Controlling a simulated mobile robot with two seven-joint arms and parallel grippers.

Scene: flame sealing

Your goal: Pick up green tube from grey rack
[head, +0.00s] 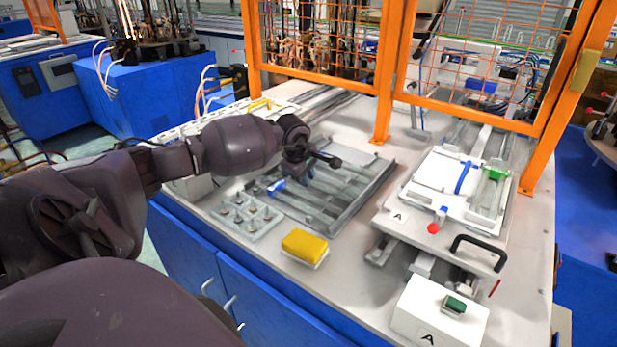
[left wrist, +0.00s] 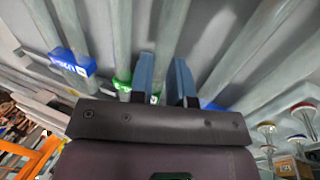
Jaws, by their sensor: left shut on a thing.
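The grey rack (head: 345,195) lies on the table and holds several clear glass tubes side by side. My left gripper (head: 305,172) is low over the rack's far left part. In the left wrist view its two blue-grey fingers (left wrist: 166,85) point down at the rack, close together around a clear tube. The green tube's green band (left wrist: 122,83) shows beside and partly behind the left finger, with some green between the fingers. A tube with a blue band (left wrist: 73,63) lies to its left; it also shows in the head view (head: 276,186). My right gripper is not in view.
A grey block with several round pegs (head: 247,216) and a yellow sponge (head: 304,244) stand in front of the rack. A white fixture (head: 432,175) with a black handle is at the right. An orange mesh frame (head: 383,85) rises behind the rack.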

